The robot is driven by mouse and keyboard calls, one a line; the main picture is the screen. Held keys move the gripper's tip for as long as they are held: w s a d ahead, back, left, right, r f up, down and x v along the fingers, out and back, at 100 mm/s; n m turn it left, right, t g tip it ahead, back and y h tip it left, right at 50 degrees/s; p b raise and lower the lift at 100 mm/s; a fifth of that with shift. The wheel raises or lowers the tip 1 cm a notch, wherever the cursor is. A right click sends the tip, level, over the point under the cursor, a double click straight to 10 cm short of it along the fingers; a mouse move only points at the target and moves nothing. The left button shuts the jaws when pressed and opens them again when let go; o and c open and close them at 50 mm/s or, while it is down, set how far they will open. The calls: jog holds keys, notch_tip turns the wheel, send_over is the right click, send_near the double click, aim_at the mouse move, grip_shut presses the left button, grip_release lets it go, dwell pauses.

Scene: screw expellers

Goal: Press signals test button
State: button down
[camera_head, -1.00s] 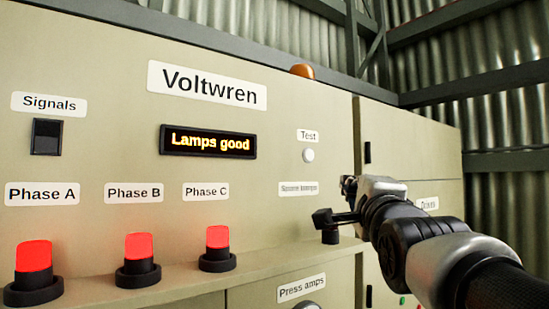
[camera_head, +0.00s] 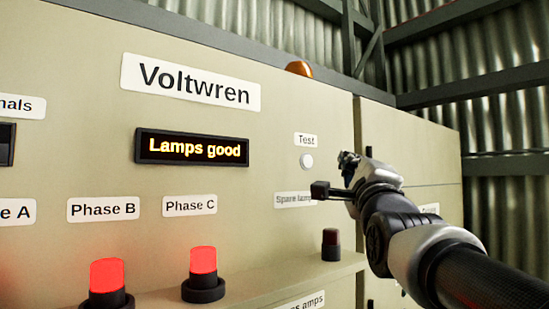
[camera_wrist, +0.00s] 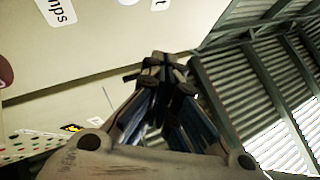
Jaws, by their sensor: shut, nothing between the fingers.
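The signals test button is a small white round button (camera_head: 306,161) under the "Test" label (camera_head: 306,140) on the beige cabinet. It looks unpressed, with nothing touching it. My gripper (camera_head: 348,159) is to the right of the button and apart from it, at about its height. In the wrist view my gripper (camera_wrist: 160,62) is shut and empty. A white round piece, probably the button (camera_wrist: 128,2), shows at the top edge there, beside part of the Test label (camera_wrist: 160,4). The display (camera_head: 192,148) reads "Lamps good".
Red lamps for Phase B (camera_head: 107,277) and Phase C (camera_head: 203,268) are lit on the ledge. A dark spare lamp (camera_head: 331,244) stands below the button, under the Spare lamps label (camera_head: 294,200). An orange beacon (camera_head: 299,68) sits on top of the cabinet.

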aim_at(307, 161)
jog(key=w+a+p, duration=0.3)
jog(key=w+a, duration=0.1)
jog(key=w, duration=0.2)
jog(key=shift+a+p, duration=0.15)
jog(key=shift+p, duration=0.25)
dwell(1.2)
jog(key=shift+w+a, duration=0.25)
jog(key=shift+w, duration=0.1)
jog(key=shift+w+a, duration=0.25)
jog(key=shift+w, duration=0.05)
dwell(0.6)
jog(key=shift+s+b, duration=0.1)
jog(key=shift+b, duration=0.25)
jog(key=shift+s+d+b, duration=0.5)
jog(key=shift+s+b, duration=0.1)
jog(key=shift+b, duration=0.25)
